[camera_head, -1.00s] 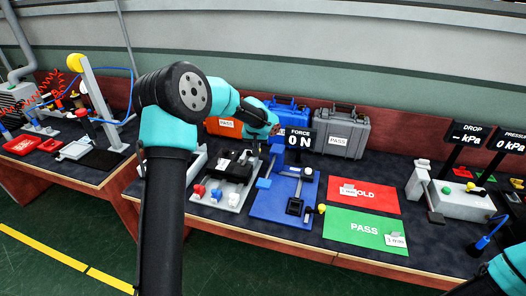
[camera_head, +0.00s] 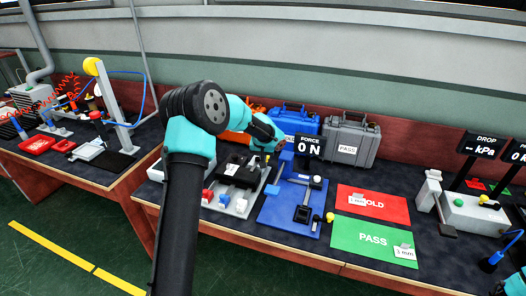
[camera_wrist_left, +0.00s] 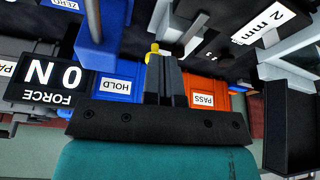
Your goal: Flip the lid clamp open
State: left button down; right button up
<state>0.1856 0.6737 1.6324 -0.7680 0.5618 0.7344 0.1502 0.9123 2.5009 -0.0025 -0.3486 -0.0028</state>
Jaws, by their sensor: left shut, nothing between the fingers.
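My left gripper (camera_head: 268,158) hangs over the back of a grey fixture plate (camera_head: 238,207), close to the left side of the FORCE display (camera_head: 309,148). In the left wrist view its dark fingers (camera_wrist_left: 166,78) are together and empty. The fixture carries black parts (camera_head: 240,172) at its back and red, white and blue blocks at its front. I cannot tell for certain which part is the lid clamp. A small yellow tip (camera_wrist_left: 153,48) shows near the fingertips in the wrist view.
A blue plate (camera_head: 275,211) with a black lever and yellow knob stands right of the fixture. Red HOLD (camera_head: 385,205) and green PASS (camera_head: 352,235) mats lie further right. Orange, blue (camera_head: 293,120) and grey (camera_head: 352,140) cases line the back.

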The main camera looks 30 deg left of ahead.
pick_arm(q)
jog(key=w+a+f, duration=0.2)
jog(key=w+f, duration=0.3)
dwell(0.3)
jog(key=shift+a, duration=0.1)
dwell(0.3)
